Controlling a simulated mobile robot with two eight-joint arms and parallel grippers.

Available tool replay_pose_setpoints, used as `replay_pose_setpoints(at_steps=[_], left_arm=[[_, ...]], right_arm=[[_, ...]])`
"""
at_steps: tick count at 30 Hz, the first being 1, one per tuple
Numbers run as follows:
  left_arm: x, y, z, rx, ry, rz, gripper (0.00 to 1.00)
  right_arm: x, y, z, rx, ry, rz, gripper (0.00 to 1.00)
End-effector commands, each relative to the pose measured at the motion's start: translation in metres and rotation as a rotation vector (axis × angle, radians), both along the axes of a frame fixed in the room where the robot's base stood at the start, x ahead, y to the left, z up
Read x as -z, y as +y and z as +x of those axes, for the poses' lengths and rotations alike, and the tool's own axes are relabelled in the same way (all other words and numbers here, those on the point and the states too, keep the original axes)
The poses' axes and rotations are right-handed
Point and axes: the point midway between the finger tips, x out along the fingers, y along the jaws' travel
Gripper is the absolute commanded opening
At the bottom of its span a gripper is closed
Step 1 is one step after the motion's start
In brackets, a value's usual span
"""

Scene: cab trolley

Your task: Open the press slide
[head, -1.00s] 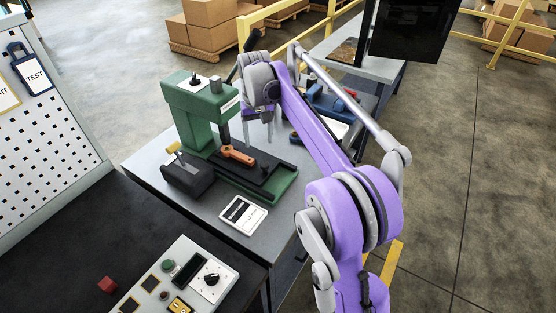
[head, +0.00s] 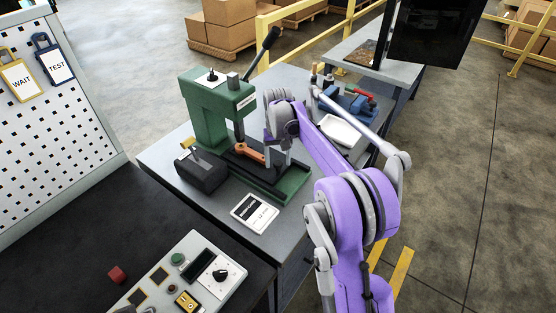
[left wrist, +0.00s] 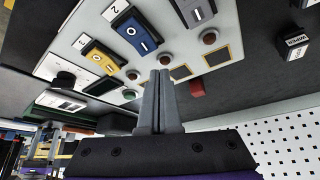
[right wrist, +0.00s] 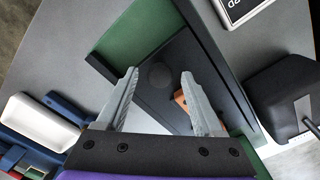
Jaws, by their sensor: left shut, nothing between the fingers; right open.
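The green press (head: 212,112) stands on a grey bench. Its black slide (head: 243,163) lies along the green base (head: 290,188) and carries an orange rod-shaped part (head: 250,152). My right gripper (head: 277,158) is open, pointing down over the slide's front part, right of the orange part. In the right wrist view a dark round knob (right wrist: 160,76) on the slide shows between the open fingertips (right wrist: 161,78). I cannot tell how high the tips are above it. The orange part (right wrist: 180,100) is partly hidden behind one finger. My left gripper (left wrist: 160,78) is shut and empty near the control panel (left wrist: 215,60).
A label card (head: 255,212) lies in front. A white tray (head: 340,131) and a blue vise (head: 350,103) are to the right. A red block (head: 117,274) lies by the control panel (head: 190,268).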

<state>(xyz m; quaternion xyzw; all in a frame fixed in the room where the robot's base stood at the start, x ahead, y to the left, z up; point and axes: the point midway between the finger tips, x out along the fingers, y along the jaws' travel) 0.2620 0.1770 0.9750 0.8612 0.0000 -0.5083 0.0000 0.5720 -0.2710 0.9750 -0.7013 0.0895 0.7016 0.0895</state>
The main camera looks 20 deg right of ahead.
Motion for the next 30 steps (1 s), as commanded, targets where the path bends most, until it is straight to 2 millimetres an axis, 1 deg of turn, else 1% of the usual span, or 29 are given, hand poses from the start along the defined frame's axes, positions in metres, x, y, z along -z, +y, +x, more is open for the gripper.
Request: replay_pose_setpoints(at_steps=[8,9,11,12,14,15,19,20,30], left_arm=[[0.0,0.0,0.0001,0.0,0.0,0.0,0.0],[0.0,0.0,0.0001,0.0,0.0,0.0,0.0],[0.0,0.0,0.0001,0.0,0.0,0.0,0.0],[0.0,0.0,0.0001,0.0,0.0,0.0,0.0],[0.0,0.0,0.0001,0.0,0.0,0.0,0.0],[0.0,0.0,0.0001,0.0,0.0,0.0,0.0],[0.0,0.0,0.0001,0.0,0.0,0.0,0.0],[0.0,0.0,0.0,0.0,0.0,0.0,0.0],[-0.0001,0.0,0.0,0.0,0.0,0.0,0.0]], right_arm=[[0.0014,0.0001,0.0,0.0,0.0,0.0,0.69],[0.0013,0.0001,0.0,0.0,0.0,0.0,0.62],[0.0012,0.0001,0.0,0.0,0.0,0.0,0.51],[0.0012,0.0001,0.0,0.0,0.0,0.0,0.44],[0.0012,0.0,0.0,0.0,0.0,0.0,0.33],[0.0011,0.0001,0.0,0.0,0.0,0.0,0.26],[0.0011,0.0001,0.0,0.0,0.0,0.0,0.02],[0.001,0.0001,0.0,0.0,0.0,0.0,0.0],[0.0009,0.0,0.0,0.0,0.0,0.0,0.0]])
